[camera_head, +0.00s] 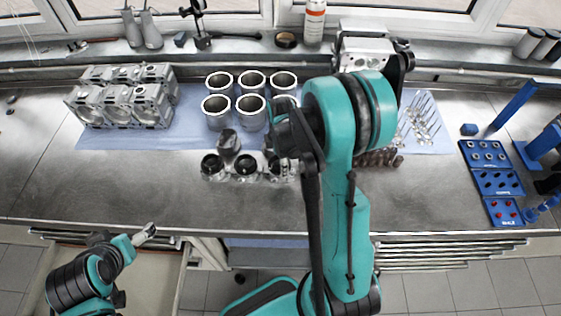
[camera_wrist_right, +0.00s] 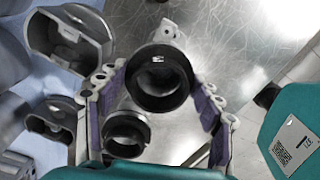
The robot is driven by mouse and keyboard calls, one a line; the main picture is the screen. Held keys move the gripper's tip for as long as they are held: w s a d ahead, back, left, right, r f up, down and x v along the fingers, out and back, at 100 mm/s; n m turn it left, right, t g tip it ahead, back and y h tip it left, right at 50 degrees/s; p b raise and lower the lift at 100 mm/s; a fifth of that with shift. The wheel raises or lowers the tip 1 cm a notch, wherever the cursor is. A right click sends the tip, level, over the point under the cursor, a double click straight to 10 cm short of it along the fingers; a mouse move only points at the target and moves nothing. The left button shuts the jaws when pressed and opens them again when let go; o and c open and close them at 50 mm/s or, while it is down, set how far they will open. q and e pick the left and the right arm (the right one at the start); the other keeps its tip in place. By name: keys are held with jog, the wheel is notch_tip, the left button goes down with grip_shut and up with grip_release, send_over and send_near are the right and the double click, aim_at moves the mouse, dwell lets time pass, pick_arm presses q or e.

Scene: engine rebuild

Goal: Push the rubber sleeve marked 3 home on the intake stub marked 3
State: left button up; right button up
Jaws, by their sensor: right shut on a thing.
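In the right wrist view a black rubber sleeve (camera_wrist_right: 160,98) with a small pale mark, too small to read, sits between the purple-padded fingers of my right gripper (camera_wrist_right: 160,82). The fingers are shut on its two sides. The sleeve is at the mouth of a grey metal stub; how far over the stub it sits I cannot tell. A second black-ringed stub (camera_wrist_right: 127,133) is beside it. In the head view a row of dark-ringed stubs (camera_head: 245,168) lies left of my right arm, which hides the gripper.
Cylinder liners (camera_head: 235,98) and an engine block (camera_head: 125,98) are behind. Valves (camera_head: 420,118) and blue racks (camera_head: 490,180) are at right. The steel bench front is clear.

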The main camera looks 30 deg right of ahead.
jog(key=shift+f, duration=0.2)
jog(key=o, duration=1.2)
jog(key=shift+r, duration=0.2)
notch_tip(320, 180, up, 7)
jog(key=p, duration=0.5)
jog(key=shift+r, duration=0.15)
